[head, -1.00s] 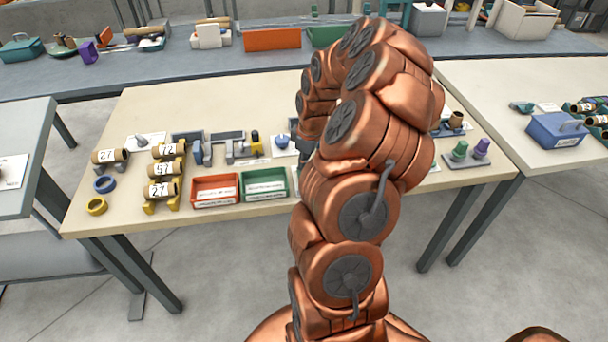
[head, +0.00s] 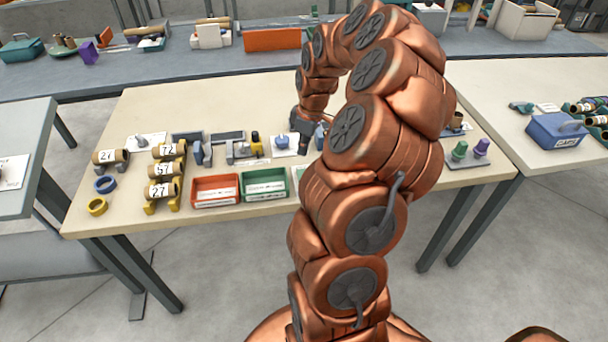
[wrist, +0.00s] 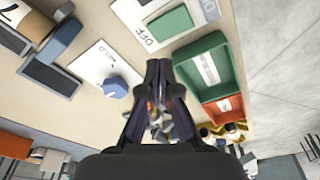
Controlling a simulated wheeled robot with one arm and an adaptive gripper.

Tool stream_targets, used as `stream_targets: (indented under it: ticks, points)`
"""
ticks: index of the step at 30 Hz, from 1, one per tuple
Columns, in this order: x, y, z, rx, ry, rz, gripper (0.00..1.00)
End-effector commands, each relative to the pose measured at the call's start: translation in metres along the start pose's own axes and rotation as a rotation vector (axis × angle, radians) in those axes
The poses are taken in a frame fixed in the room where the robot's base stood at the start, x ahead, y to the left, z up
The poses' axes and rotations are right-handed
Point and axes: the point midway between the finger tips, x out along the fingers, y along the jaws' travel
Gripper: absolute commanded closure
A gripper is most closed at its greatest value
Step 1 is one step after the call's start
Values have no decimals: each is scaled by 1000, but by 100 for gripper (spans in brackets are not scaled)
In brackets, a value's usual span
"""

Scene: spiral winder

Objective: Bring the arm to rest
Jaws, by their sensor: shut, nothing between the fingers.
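My arm arches over the cream table (head: 240,110) in the head view. My gripper (head: 304,138) hangs above the table, right of the blue knob (head: 282,142) on its white plate, and is partly behind my own arm links. In the wrist view the gripper's dark fingers (wrist: 159,72) are together and hold nothing. There, the blue knob (wrist: 115,88) lies left of the fingertips and a green block (wrist: 169,23) on a white plate marked OFF lies beyond them.
A red tray (head: 215,204) and a green tray (head: 265,198) stand along the table's front edge. Numbered rolls on yellow stands (head: 163,205) and two rings are at the left. Green and purple pegs (head: 460,150) stand at the right. A side table (head: 503,75) holds a blue box (head: 556,130).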

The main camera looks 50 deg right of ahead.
Motion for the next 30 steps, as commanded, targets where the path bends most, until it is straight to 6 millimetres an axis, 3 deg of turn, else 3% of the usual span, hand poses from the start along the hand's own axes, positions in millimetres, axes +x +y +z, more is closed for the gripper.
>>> stream_targets:
  ticks: [16,19,23,30]
  points:
    - [-1,-1,0,-1,-1,-2,100]
    - [-4,-8,-6,-6,-1,-5,100]
    - [-19,-41,-26,-15,-3,-21,100]
    - [-55,-139,-58,-8,-42,-55,100]
